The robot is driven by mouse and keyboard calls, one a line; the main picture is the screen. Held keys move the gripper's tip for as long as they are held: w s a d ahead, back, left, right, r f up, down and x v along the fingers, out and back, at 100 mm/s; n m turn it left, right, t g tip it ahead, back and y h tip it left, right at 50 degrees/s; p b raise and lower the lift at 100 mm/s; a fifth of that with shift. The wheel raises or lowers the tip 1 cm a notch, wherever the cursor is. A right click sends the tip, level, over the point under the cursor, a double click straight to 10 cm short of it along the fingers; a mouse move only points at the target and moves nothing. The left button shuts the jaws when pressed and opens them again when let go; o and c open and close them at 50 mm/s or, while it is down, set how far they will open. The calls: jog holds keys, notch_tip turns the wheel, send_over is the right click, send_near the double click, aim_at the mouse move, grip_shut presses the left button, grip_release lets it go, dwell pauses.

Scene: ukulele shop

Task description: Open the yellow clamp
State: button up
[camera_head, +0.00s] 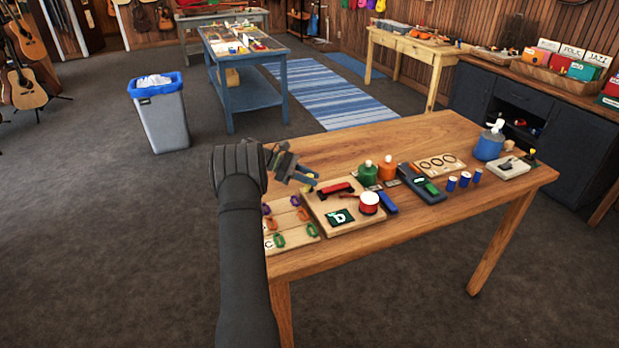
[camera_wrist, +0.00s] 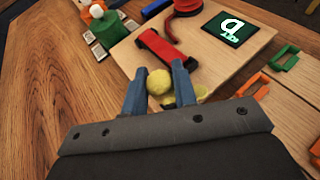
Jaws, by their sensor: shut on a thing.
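My gripper (camera_wrist: 160,84) is shut on the yellow clamp (camera_wrist: 159,83). A rounded yellow part shows between its two blue-grey fingers in the wrist view. More yellow shows just below and beside the right finger; the rest is hidden behind the fingers and gripper body. In the head view my gripper (camera_head: 304,177) is at the left end of the wooden table (camera_head: 430,222), over the back left corner of a light wooden board (camera_head: 318,212). A red clamp (camera_wrist: 158,53) lies on the board just beyond the fingertips.
A red round spool (camera_head: 369,203) and a dark green card (camera_head: 341,217) are on the board. Green (camera_head: 367,173) and orange (camera_head: 387,168) bottles stand behind it. A tray (camera_head: 290,227) with coloured rings lies to the left.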

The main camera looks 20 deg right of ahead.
jog(key=shift+m+g, duration=0.3)
jog(key=o, duration=1)
jog(key=v, duration=1.2)
jog(key=shift+r, duration=0.15)
jog(key=shift+s+d, duration=0.1)
jog(key=x, duration=1.2)
